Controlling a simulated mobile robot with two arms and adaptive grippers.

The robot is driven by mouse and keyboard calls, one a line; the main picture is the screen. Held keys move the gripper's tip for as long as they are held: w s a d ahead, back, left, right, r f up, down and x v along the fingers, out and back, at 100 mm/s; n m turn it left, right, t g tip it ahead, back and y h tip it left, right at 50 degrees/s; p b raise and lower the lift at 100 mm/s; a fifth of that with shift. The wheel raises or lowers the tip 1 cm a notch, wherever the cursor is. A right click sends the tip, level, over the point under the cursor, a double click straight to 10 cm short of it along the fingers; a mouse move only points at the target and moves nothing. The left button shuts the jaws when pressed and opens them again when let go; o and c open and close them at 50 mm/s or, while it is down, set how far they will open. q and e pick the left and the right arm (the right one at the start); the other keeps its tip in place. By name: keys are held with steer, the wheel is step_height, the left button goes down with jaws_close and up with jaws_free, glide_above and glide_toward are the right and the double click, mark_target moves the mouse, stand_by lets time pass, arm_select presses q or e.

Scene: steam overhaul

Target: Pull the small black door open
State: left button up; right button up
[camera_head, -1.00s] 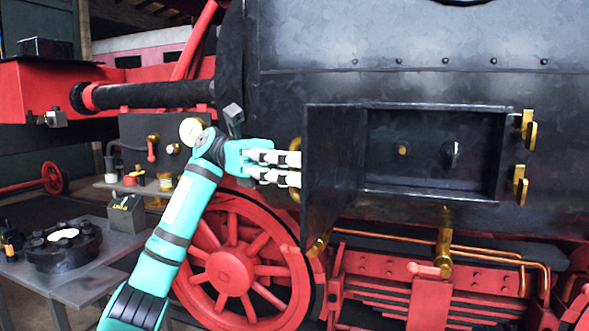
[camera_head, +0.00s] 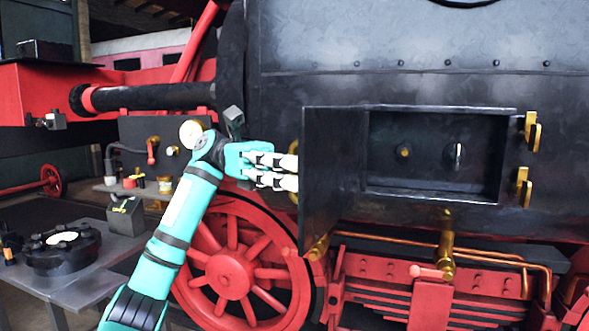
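The small black door (camera_head: 331,170) stands wide open, swung out to the left of a shallow black recess (camera_head: 435,150). The recess shows a brass knob (camera_head: 404,151) and a dark knob (camera_head: 455,153) inside. My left gripper (camera_head: 291,171) is at the outer side of the door, by its left edge. Bits of a brass handle (camera_head: 293,147) show just above and below the fingers. The fingertips end at the door's edge, and I cannot tell whether they close on the handle. My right gripper is not in view.
Brass latches (camera_head: 530,131) stick out right of the recess. Below are a red wheel (camera_head: 230,274) and copper pipes (camera_head: 480,258). A grey table (camera_head: 90,287) with a round black part (camera_head: 60,250) stands at lower left, near my arm.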

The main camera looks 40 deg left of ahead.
arm_select(q)
steer(key=shift+a, duration=0.1)
steer(key=w+a, duration=0.2)
steer(key=a, duration=0.9)
steer(key=shift+a, duration=0.4)
